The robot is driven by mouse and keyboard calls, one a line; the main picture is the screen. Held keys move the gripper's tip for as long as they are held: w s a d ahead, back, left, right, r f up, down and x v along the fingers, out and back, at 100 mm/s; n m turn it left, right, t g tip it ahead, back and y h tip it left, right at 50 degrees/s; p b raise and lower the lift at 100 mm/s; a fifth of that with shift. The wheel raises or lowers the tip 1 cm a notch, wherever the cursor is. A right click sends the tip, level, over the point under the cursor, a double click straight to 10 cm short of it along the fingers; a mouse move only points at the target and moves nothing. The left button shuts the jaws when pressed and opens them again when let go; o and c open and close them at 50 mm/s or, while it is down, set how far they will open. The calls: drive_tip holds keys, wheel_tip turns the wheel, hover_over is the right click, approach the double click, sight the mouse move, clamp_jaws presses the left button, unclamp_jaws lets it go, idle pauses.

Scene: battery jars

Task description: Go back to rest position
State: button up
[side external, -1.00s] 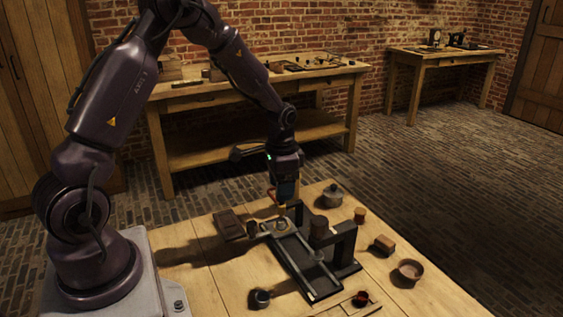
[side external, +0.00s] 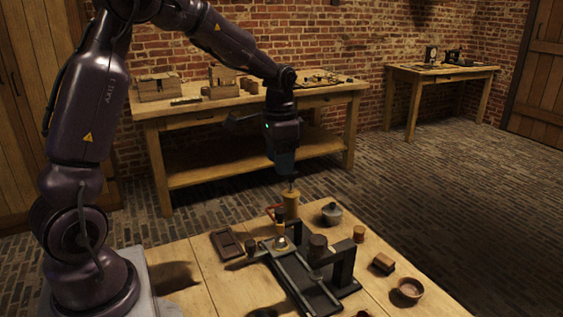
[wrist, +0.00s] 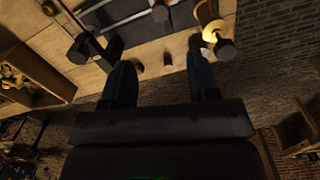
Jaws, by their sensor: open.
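My gripper (side external: 289,181) hangs above the far edge of the wooden table, pointing down. In the wrist view its two dark fingers (wrist: 158,42) are spread apart, with nothing held between them. A pale wooden cylinder (side external: 291,206) stands below the gripper in the side view. A black frame with rails (side external: 305,283) sits on the table, with a dark jar (side external: 317,246) beside its upright. A small brass-coloured piece (side external: 280,239) stands at the frame's far end. In the wrist view a bright brass piece (wrist: 211,31) shows near the right finger.
A lidded pot (side external: 332,213), a small cup (side external: 359,234), a brown block (side external: 383,264) and a bowl (side external: 410,289) stand along the right. A dark tray (side external: 227,243) lies at left. A workbench (side external: 185,118) stands behind, and the air around the gripper looks clear.

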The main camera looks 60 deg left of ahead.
drive_tip(key=s+d+r+n+t, duration=0.1)
drive_tip(key=s+d+r+t, duration=0.1)
drive_tip(key=s+d+r, duration=0.3)
drive_tip(key=s+d+r+n+t, duration=0.1)
drive_tip(key=s+d+r+t, duration=0.2)
drive_tip(key=s, duration=1)
drive_tip(key=d+r, duration=0.2)
drive_tip(key=d, duration=0.3)
drive_tip(key=shift+s+d+r+t, duration=0.2)
drive_tip(key=shift+d+r+t, duration=0.05)
drive_tip(key=shift+r+t, duration=0.05)
